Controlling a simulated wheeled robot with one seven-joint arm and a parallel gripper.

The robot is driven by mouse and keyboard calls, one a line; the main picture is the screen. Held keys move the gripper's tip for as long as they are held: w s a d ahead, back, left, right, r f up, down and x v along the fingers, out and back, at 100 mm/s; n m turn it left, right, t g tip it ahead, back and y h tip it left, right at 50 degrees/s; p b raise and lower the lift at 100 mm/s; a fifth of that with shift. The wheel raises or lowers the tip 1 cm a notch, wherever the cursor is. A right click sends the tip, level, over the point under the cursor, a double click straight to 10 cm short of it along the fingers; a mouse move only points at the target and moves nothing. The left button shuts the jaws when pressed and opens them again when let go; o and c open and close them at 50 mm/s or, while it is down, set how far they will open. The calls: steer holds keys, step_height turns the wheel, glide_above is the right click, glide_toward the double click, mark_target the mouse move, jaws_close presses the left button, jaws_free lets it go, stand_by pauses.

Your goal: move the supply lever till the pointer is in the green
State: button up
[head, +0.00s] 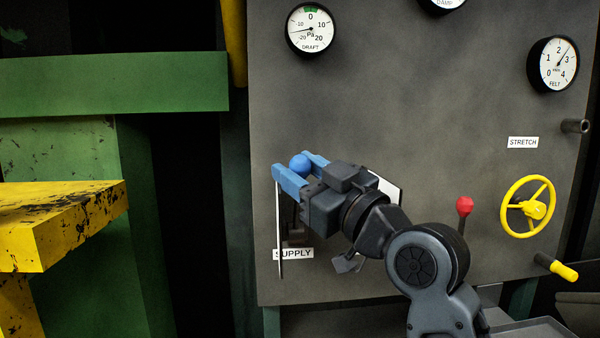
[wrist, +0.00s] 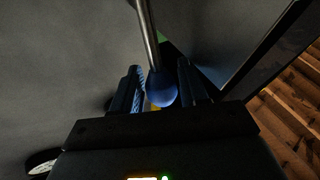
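The supply lever has a blue ball knob (head: 299,163) on a metal rod. My gripper (head: 300,168) has its two blue fingers on either side of the knob. In the wrist view the knob (wrist: 162,90) sits between the fingers with a narrow gap at the left, so the gripper looks open; contact at the right is unclear. The rod (wrist: 149,35) runs up past the knob. The SUPPLY label (head: 293,254) is below; my gripper hides much of the lever's base. The DRAFT gauge (head: 311,29) has a green band at the top by 0; its pointer lies left, below -10.
The grey panel also holds a FELT gauge (head: 552,64), a red-knobbed lever (head: 464,206), a yellow handwheel (head: 528,203) and a yellow-ended handle (head: 563,270) at the right. A chipped yellow beam (head: 75,220) and green frame (head: 120,82) stand left.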

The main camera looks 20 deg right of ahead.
steer(key=shift+o, duration=1.1)
steer(key=shift+a, duration=0.1)
steer(key=shift+r, duration=0.1)
